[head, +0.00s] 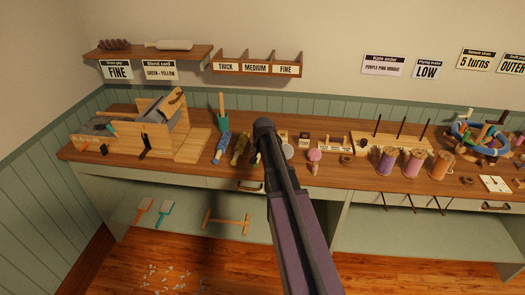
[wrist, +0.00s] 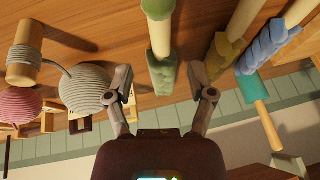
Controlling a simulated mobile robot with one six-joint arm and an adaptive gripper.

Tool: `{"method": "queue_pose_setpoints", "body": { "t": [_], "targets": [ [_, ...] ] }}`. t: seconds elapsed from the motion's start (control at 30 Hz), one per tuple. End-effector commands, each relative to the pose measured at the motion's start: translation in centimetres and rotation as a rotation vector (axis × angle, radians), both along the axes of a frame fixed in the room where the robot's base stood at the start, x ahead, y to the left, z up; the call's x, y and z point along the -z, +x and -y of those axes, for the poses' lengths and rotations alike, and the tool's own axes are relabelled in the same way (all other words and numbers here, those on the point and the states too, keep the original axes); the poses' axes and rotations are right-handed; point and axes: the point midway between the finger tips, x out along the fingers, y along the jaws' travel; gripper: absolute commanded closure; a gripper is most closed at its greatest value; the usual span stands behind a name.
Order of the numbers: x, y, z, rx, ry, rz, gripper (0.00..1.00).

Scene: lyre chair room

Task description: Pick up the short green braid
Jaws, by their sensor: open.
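The short green braid (wrist: 163,75) shows in the wrist view between my fingers, wrapped on a pale rod with a green end piece (wrist: 158,9) at the top edge. My gripper (wrist: 161,80) is open, one finger on each side of the braid, with visible gaps. Whether it is at the braid's height is unclear. A longer olive braid (wrist: 215,57) lies just right of my right finger, with a blue braid (wrist: 263,45) beyond it. In the head view my arm hides most of the green braid; the olive braid (head: 240,149) and blue braid (head: 221,148) lie to its left.
A round cord-wrapped piece (wrist: 85,87) sits close to my left finger, with a pink one (wrist: 18,106) beyond. The bench (head: 165,158) also holds a wooden machine (head: 150,125) and thread spools (head: 412,163).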

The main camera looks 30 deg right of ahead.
Motion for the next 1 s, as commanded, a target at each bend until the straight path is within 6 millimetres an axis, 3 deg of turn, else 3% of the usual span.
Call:
{"method": "queue_pose_setpoints", "body": {
  "t": [0.47,1.0],
  "targets": [
    [0.3,0.1,0.0,-0.001,0.000,0.000,0.29],
    [4.0,1.7,0.2,-0.001,0.000,0.000,0.29]
  ]
}}
